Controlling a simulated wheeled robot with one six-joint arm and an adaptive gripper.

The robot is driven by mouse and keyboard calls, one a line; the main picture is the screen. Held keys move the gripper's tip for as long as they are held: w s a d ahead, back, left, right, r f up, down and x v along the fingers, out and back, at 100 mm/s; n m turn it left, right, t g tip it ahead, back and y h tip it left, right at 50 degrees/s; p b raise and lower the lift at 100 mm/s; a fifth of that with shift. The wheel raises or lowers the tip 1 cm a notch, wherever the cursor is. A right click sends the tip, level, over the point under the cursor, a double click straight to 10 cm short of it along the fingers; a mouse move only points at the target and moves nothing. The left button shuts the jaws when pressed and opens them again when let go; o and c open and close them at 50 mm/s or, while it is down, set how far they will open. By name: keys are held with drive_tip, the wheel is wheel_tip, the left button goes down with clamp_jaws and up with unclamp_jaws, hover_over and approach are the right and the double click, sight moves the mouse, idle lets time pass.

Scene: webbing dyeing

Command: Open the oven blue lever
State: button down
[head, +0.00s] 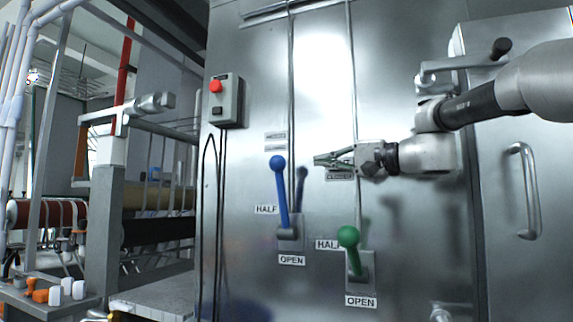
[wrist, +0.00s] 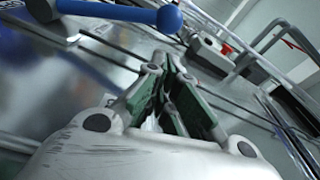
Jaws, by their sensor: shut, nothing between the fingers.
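The blue lever (head: 281,192) is on the steel oven panel, its round knob up and tilted slightly left, above an OPEN label and beside a HALF label. My gripper (head: 318,159) is to the right of the blue knob, at about its height and apart from it. The fingers point left and are shut with nothing between them. In the wrist view, the blue lever's knob (wrist: 169,18) shows at the top, beyond and to the left of my gripper's fingertips (wrist: 172,62).
A green lever (head: 350,247) is at the lower right of the blue one. A control box with a red button (head: 216,86) is at the upper left. A door handle (head: 525,190) is at the right. Cables run down the panel.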

sight(277, 171)
drive_tip(key=x, duration=1)
drive_tip(key=shift+s, duration=0.1)
idle(0.3)
drive_tip(key=s+a+f+n, duration=0.1)
drive_tip(key=s+n, duration=0.1)
drive_tip(key=s+a+f+n, duration=0.1)
drive_tip(key=s+n, duration=0.1)
drive_tip(key=s, duration=0.1)
drive_tip(key=s+a+f+n, duration=0.1)
drive_tip(key=s+n, duration=0.1)
drive_tip(key=s, duration=0.1)
drive_tip(key=shift+s+f+y, duration=0.15)
drive_tip(key=shift+y, duration=0.25)
drive_tip(key=s+a+f, duration=0.2)
drive_tip(key=s+f, duration=0.3)
drive_tip(key=f, duration=0.2)
drive_tip(key=shift+s, duration=0.3)
